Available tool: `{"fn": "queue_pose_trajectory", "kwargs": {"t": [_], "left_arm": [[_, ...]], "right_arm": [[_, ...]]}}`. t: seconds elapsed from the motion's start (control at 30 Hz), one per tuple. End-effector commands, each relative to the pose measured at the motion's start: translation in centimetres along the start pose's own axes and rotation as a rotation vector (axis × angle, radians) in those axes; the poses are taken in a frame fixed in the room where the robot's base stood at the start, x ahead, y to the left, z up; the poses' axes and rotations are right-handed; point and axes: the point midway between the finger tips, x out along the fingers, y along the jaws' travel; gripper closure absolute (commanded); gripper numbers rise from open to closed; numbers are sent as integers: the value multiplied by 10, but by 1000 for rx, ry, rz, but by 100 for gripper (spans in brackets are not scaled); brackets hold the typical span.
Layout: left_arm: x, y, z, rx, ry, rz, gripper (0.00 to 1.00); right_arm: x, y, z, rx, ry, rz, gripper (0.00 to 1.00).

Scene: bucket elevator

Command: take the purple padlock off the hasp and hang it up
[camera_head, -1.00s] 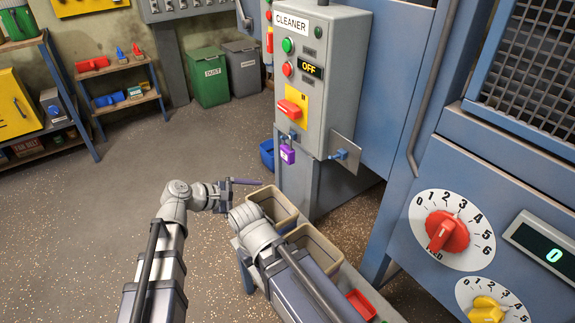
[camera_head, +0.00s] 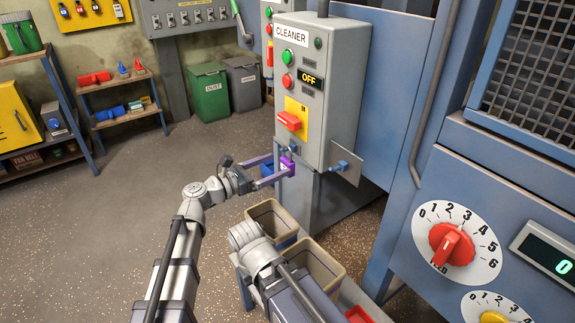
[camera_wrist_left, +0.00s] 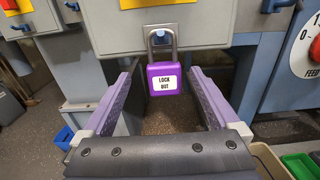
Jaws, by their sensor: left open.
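The purple padlock (camera_head: 287,164) hangs by its shackle from the hasp (camera_head: 292,148) under the red switch handle on the grey CLEANER box. In the left wrist view the padlock (camera_wrist_left: 163,79) shows its "LOCK OUT" label, with its shackle up around a blue peg (camera_wrist_left: 159,37). My left gripper (camera_head: 279,168) is open, its two purple fingers pointing at the padlock. In the left wrist view the padlock is between and slightly beyond the fingertips, with a gap on each side. My right arm shows at the bottom of the head view, but its gripper cannot be made out.
A blue peg on a grey side plate (camera_head: 343,166) sticks out right of the box. Two tan bins (camera_head: 316,268) stand below. A big red dial (camera_head: 451,245) is on the blue machine at right. Open floor lies at left, before shelves and green and grey bins.

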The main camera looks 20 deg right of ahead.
Motion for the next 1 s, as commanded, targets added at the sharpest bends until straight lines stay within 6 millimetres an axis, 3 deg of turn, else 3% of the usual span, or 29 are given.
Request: {"fn": "queue_pose_trajectory", "kwargs": {"t": [0.17,0.43,0.7,1.0], "left_arm": [[9,-1,-1,1,0,-2,5],[47,-4,-2,1,1,-2,5],[51,-5,-2,1,1,0,5],[51,-5,-2,1,1,0,39]], "right_arm": [[1,0,0,0,0,0,100],[1,0,0,0,0,0,100],[1,0,0,0,0,0,100],[1,0,0,0,0,0,100]]}}
